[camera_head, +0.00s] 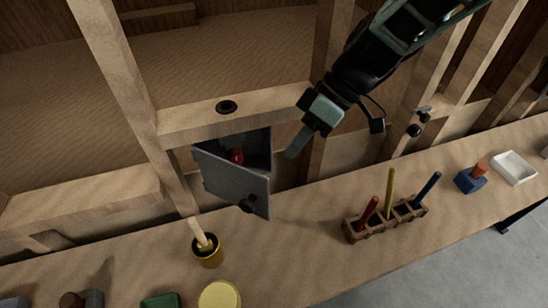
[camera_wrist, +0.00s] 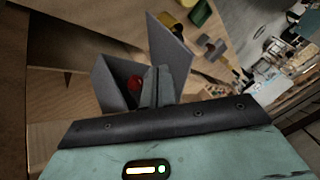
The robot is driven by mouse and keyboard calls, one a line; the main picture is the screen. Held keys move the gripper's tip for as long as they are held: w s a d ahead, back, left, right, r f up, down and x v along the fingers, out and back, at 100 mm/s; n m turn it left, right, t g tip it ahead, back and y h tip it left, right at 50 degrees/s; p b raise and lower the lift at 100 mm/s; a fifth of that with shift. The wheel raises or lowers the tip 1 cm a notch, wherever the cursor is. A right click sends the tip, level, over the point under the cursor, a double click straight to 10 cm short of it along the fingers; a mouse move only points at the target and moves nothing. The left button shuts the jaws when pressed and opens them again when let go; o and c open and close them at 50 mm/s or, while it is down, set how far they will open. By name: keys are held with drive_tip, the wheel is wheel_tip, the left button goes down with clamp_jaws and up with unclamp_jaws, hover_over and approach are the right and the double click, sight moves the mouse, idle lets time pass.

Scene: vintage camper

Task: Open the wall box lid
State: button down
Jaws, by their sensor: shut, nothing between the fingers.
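The grey wall box (camera_head: 258,145) is fixed below a wooden crossbeam in the head view. A red thing (camera_head: 237,156) shows inside the box. My gripper (camera_head: 291,154) is shut and empty, just right of the box. In the wrist view my gripper (camera_wrist: 157,72) is in front of the box (camera_wrist: 112,80), with the lid (camera_wrist: 169,52) standing out behind it and the red thing (camera_wrist: 135,83) to its left. Whether the fingers touch the lid is unclear.
Below on the bench are a yellow-and-black pot (camera_head: 207,251) with a brush, a wooden rack (camera_head: 385,219) of coloured tools, a blue block (camera_head: 470,180) and a white tray (camera_head: 514,168). Wooden studs stand on both sides of the box. Bare bench lies between pot and rack.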

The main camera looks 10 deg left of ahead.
drive_tip(key=p+x, duration=0.2)
drive_tip(key=x, duration=0.7)
drive_tip(key=shift+s+f, duration=0.2)
drive_tip(key=shift+f, duration=0.15)
drive_tip(key=shift+a, duration=0.15)
